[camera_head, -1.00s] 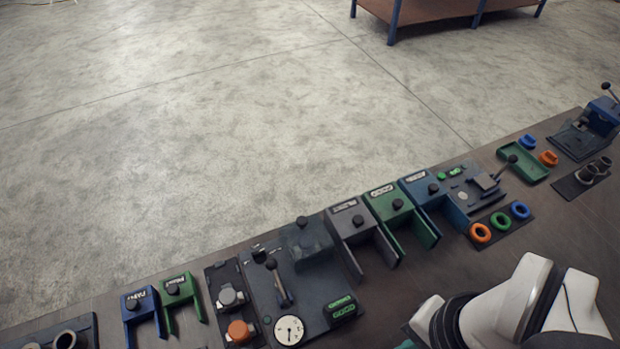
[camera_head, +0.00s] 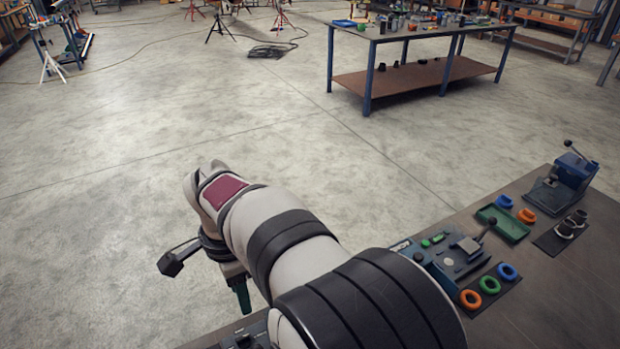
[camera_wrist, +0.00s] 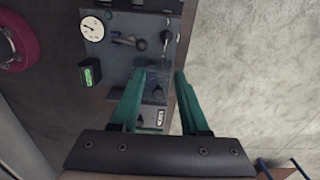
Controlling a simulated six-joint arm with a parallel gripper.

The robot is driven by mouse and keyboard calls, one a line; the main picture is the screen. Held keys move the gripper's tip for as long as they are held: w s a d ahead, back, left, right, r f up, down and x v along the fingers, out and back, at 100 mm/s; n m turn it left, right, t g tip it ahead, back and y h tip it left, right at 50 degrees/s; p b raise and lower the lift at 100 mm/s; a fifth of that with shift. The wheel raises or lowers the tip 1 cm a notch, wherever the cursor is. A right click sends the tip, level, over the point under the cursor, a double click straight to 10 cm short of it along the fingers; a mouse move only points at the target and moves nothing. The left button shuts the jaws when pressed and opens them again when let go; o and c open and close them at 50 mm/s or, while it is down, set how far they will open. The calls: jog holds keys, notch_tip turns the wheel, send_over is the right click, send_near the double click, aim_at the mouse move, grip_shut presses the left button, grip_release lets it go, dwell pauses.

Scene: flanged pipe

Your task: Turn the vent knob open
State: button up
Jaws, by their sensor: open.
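My gripper (camera_wrist: 160,74) is open, with its two teal fingers apart and nothing held between them. In the wrist view the fingers reach over a grey panel (camera_wrist: 118,58). A dial gauge (camera_wrist: 92,28), a lever with a round dark knob (camera_wrist: 140,45) and another dark knob (camera_wrist: 166,36) are on or by this panel. A clear box with a dark knob (camera_wrist: 158,91) shows between the fingers. I cannot tell which knob is the vent knob. In the head view a green finger of my gripper (camera_head: 243,295) shows below my wrist; my arm hides the panel.
A box with a green display (camera_wrist: 89,73) stands on the panel's left side. In the head view, coloured rings (camera_head: 489,284), a green tray (camera_head: 503,222) and a blue lever device (camera_head: 565,182) occupy the bench's right. Open floor lies beyond the bench edge.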

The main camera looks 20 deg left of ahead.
aim_at(242, 337)
jog(key=f, duration=0.5)
jog(key=a+f, duration=0.1)
jog(key=f, duration=0.5)
jog(key=a+f, duration=0.1)
jog(key=f, duration=0.4)
jog(key=shift+s+a+f, duration=0.15)
jog(key=shift+s+f, duration=0.05)
jog(key=shift+f, duration=0.2)
jog(key=shift+c, duration=0.2)
grip_shut()
